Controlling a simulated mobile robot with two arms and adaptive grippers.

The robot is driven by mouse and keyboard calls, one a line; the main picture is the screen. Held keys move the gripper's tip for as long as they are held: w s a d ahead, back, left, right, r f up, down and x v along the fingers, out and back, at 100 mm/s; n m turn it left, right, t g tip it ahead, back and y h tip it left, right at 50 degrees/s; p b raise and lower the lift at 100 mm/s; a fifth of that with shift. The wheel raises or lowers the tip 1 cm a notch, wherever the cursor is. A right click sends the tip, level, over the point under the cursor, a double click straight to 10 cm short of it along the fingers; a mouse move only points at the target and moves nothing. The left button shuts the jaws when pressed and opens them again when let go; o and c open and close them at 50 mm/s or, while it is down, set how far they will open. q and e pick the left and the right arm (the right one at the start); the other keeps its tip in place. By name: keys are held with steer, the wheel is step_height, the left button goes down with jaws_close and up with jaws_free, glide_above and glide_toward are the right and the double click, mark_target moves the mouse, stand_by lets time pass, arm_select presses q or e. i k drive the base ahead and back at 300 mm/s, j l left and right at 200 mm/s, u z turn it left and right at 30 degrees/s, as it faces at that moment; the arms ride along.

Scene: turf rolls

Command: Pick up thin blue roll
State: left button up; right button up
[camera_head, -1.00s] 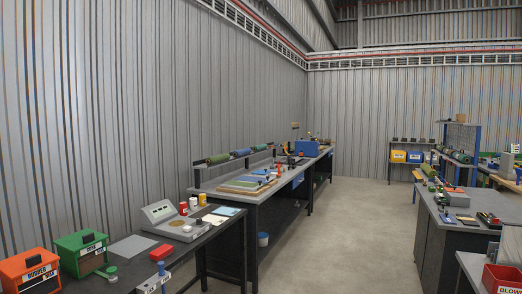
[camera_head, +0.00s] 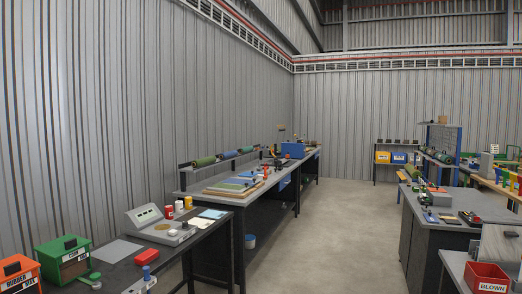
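Several rolls lie in a row on a raised rail at the back of the long left workbench (camera_head: 236,199). A green roll (camera_head: 204,161) is nearest, a blue roll (camera_head: 230,154) is behind it, and a teal roll (camera_head: 246,149) is farther along. They are small in the view, and I cannot tell which is the thin blue one. More rolls lie on a rack (camera_head: 438,154) at the right, too small to tell apart. Neither of my grippers is in view.
A near left table holds a grey console (camera_head: 160,226), a green box (camera_head: 62,256), an orange box (camera_head: 20,273) and a red block (camera_head: 138,286). A grey workbench (camera_head: 430,235) and a red bin (camera_head: 487,279) stand right. The floor aisle (camera_head: 330,235) between is clear.

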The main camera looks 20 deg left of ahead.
mark_target(227, 154)
steer(key=i, duration=7)
steer(key=i+l+u, duration=0.1)
steer(key=i+u, duration=0.15)
steer(key=i, duration=0.25)
steer(key=i+l+u, duration=0.15)
steer(key=i+u, duration=0.15)
steer(key=i, duration=0.2)
steer(key=i+l+u, duration=0.25)
steer(key=i, duration=0.25)
steer(key=i+l+u, duration=0.25)
steer(key=i+l, duration=0.2)
